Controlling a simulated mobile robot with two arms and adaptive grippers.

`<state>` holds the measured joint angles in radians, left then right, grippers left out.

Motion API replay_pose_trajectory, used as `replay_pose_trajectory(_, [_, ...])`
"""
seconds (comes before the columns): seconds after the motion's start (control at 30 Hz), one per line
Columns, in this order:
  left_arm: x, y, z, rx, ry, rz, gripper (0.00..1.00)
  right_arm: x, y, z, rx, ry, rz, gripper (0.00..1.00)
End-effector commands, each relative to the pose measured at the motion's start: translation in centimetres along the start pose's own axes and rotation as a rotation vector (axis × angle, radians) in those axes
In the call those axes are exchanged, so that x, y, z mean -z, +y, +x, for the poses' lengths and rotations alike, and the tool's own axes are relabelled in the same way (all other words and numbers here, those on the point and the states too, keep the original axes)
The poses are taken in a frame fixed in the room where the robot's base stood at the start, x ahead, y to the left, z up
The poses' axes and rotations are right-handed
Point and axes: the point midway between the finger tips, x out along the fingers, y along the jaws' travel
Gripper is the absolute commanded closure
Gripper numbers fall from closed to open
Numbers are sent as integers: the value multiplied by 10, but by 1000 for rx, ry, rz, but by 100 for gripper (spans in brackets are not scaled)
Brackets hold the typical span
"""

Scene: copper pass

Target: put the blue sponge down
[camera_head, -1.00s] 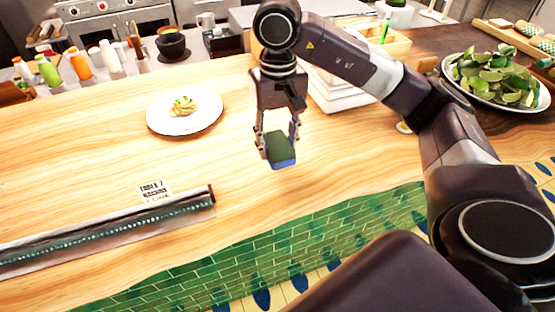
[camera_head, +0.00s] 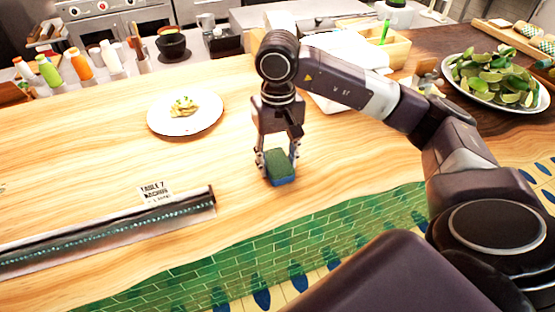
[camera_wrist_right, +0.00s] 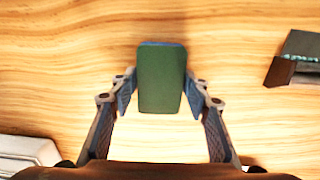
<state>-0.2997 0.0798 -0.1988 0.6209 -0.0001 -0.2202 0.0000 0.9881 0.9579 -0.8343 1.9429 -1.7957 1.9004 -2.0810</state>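The blue sponge (camera_head: 281,167) has a dark green top and a blue lower part. It is between the fingertips of my right gripper (camera_head: 279,160), at or very close to the wooden counter (camera_head: 225,160); I cannot tell if it touches. In the right wrist view the sponge (camera_wrist_right: 162,78) shows its green face, with a fingertip of the right gripper (camera_wrist_right: 161,88) against each side. The right gripper is shut on it. My left gripper is not in view.
A white plate with food (camera_head: 185,112) stands left of the gripper. A long dark strip (camera_head: 110,230) with a table sign (camera_head: 156,192) lies front left. A plate of limes (camera_head: 497,80) is far right. The counter's tiled front edge is near. Bare wood surrounds the sponge.

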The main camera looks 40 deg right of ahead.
Motion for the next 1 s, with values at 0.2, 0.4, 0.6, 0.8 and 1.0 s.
replay_pose_trajectory(0.2, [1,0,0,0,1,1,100,0,0,-1,0,0,1,43])
replay_pose_trajectory(0.4, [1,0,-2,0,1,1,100,0,0,-2,0,0,0,43])
replay_pose_trajectory(0.6, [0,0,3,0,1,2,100,2,-1,-20,3,6,1,43])
replay_pose_trajectory(0.8, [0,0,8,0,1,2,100,2,0,-58,2,6,1,43])
replay_pose_trajectory(1.0, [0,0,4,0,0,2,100,1,0,-86,0,5,1,43])
